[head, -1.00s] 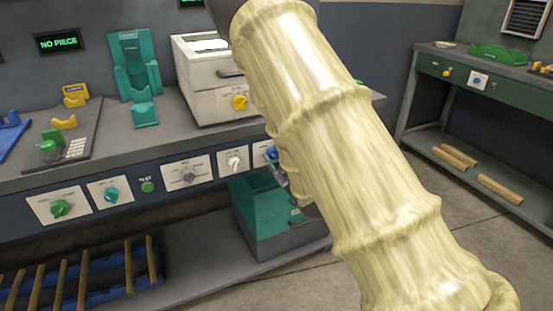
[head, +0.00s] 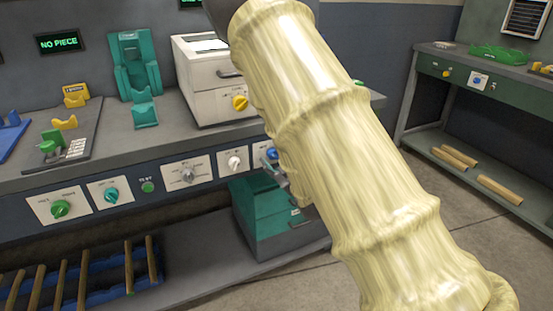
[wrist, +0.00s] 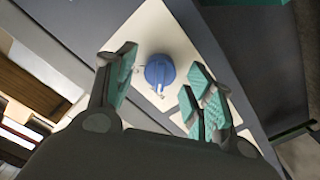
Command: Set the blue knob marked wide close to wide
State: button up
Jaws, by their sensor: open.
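A blue knob (wrist: 159,70) on a pale plate (wrist: 150,38) shows in the wrist view, between and beyond the fingertips of my gripper (wrist: 162,82). The fingers with teal pads are spread apart, and I see no contact with the knob. In the head view a blue knob (head: 272,153) shows at the bench front, just left of my arm, which covers part of its plate. My gripper is mostly hidden behind my arm there. The plate's marks are too small to read. Another blue knob (head: 477,80) is on the far green bench.
A white knob (head: 234,162), a grey knob (head: 188,174), a green test button (head: 148,187), a teal knob (head: 111,194) and a green knob (head: 60,208) line the same bench front. A white machine (head: 205,85) stands above. A teal bin (head: 268,215) sits below.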

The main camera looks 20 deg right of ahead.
jog(key=s, duration=1.2)
jog(key=shift+d, duration=0.25)
jog(key=s+a+f+m+g+h, duration=0.15)
jog(key=s+f+g, duration=0.35)
jog(key=f, duration=0.8)
jog(key=s+a+f+m+g, duration=0.1)
jog(key=s+f+m+g, duration=0.4)
jog(key=f, duration=0.8)
jog(key=s+a+f+g, duration=0.25)
jog(key=s+f, duration=0.25)
jog(key=s, duration=0.3)
jog(key=s+a+f+m+g+y, duration=0.1)
jog(key=s+a+f+g, duration=0.15)
jog(key=s+f, duration=0.45)
jog(key=s+a+f+g, duration=0.2)
jog(key=s+f+g, duration=0.1)
jog(key=s, duration=0.7)
notch_tip(320, 180, up, 21)
jog(key=p, duration=2)
jog(key=shift+w+d+f, duration=0.15)
jog(key=shift+d+f, duration=0.05)
jog(key=shift+d, duration=0.15)
